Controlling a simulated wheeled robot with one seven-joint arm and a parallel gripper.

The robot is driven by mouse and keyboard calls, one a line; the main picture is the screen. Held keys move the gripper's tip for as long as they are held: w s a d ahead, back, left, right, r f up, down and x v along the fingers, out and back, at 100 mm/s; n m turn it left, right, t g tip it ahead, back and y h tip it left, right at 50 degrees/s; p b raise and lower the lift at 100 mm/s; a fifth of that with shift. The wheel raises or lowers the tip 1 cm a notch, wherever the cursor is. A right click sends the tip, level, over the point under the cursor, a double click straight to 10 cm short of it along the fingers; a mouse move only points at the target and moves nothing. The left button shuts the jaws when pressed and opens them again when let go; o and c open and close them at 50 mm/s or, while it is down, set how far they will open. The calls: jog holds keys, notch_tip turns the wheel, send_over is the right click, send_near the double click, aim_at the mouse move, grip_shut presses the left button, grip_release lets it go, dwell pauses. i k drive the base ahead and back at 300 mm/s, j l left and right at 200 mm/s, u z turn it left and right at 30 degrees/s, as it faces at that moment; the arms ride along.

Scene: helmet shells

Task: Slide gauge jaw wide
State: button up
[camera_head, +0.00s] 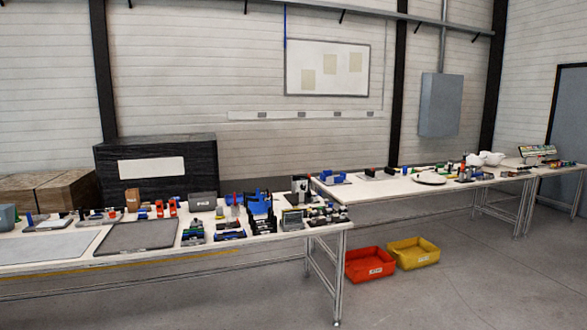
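My gripper is not in view. I cannot tell which item is the gauge or make out its jaw; the small tools are too far away. A blue fixture (332,177) stands on the left end of the middle table. A dark block with blue parts (262,205) stands near the right end of the near table. Small red items (172,207) and a green and dark device (194,232) are also on the near table.
The near table (285,235) has a grey mat (45,248) and a dark mat (138,236). White helmet shells (490,158) sit on the far right of the middle table. A red bin (369,264) and a yellow bin (413,252) stand on the floor. Floor at the right is clear.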

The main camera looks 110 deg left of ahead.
aim_at(371, 174)
jog(key=u, duration=3.15)
jog(key=z, duration=0.15)
jog(key=i+z, duration=0.15)
jog(key=i, duration=1.3)
jog(key=i+z, duration=0.25)
jog(key=i, duration=0.3)
jog(key=i+z, duration=0.25)
jog(key=i, duration=0.25)
jog(key=i+j+z, duration=0.25)
jog(key=i, duration=0.3)
jog(key=i+j+z, duration=0.25)
jog(key=i, duration=0.25)
jog(key=i+l, duration=0.1)
jog(key=i, duration=0.35)
jog(key=i+l+u, duration=0.15)
jog(key=i, duration=0.3)
jog(key=i+l, duration=0.1)
jog(key=i, duration=0.35)
jog(key=i+j+u, duration=0.3)
jog(key=u, duration=0.2)
jog(key=i+u, duration=1)
jog(key=i+l+u, duration=0.15)
jog(key=i+u, duration=0.15)
jog(key=u, duration=0.2)
jog(key=i+u, duration=0.4)
jog(key=i, duration=0.65)
